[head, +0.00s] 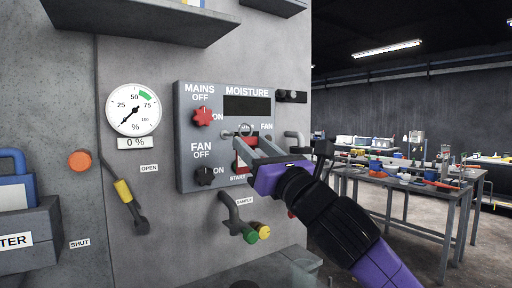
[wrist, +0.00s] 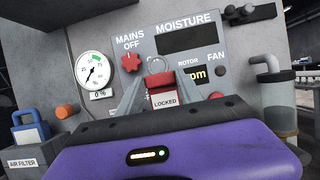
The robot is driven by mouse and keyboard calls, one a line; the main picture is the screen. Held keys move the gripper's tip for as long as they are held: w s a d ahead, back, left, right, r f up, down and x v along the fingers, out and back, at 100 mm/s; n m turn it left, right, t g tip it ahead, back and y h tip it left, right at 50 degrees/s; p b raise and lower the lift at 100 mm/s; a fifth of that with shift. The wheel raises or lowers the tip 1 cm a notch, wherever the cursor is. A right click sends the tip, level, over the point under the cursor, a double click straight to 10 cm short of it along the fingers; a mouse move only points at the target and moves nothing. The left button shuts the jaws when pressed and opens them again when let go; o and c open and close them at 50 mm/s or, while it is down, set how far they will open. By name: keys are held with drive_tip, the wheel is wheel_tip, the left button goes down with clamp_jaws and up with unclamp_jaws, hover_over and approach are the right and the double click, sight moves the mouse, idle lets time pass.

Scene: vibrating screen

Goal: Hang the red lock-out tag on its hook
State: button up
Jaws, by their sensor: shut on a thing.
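The red lock-out tag (wrist: 162,83) shows between my fingers in the wrist view, with a white LOCKED label and a grey loop on top. In the head view its red body (head: 240,158) is partly covered by my fingers. My gripper (head: 250,148), also in the wrist view (wrist: 165,92), is shut on the tag in front of the grey control panel (head: 215,187). The tag is roughly upright; I cannot tell whether it touches the panel. A small dark bracket with pegs (head: 292,96) is right of the panel; I cannot tell whether it is the hook.
The panel has a red MAINS knob (head: 203,116) and a black FAN knob (head: 205,176). A gauge (head: 134,110) and a yellow-gripped lever (head: 123,191) are at left. A sample pipe (head: 236,218) protrudes below. A shelf (head: 140,20) overhangs above.

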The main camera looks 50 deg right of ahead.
drive_tip(key=shift+w+d+f+b, duration=0.1)
drive_tip(key=shift+w+d+f, duration=0.25)
drive_tip(key=shift+w, duration=1)
drive_tip(key=shift+w+d+f+b, duration=0.1)
drive_tip(key=shift+w+d+f, duration=0.25)
drive_tip(key=shift+w, duration=1)
drive_tip(key=shift+w+d+f+b, duration=0.15)
drive_tip(key=shift+w+d, duration=0.3)
drive_tip(key=shift+w, duration=0.9)
drive_tip(key=o, duration=1.4)
drive_tip(key=shift+b+v, duration=0.65)
drive_tip(key=shift+v, duration=3.3)
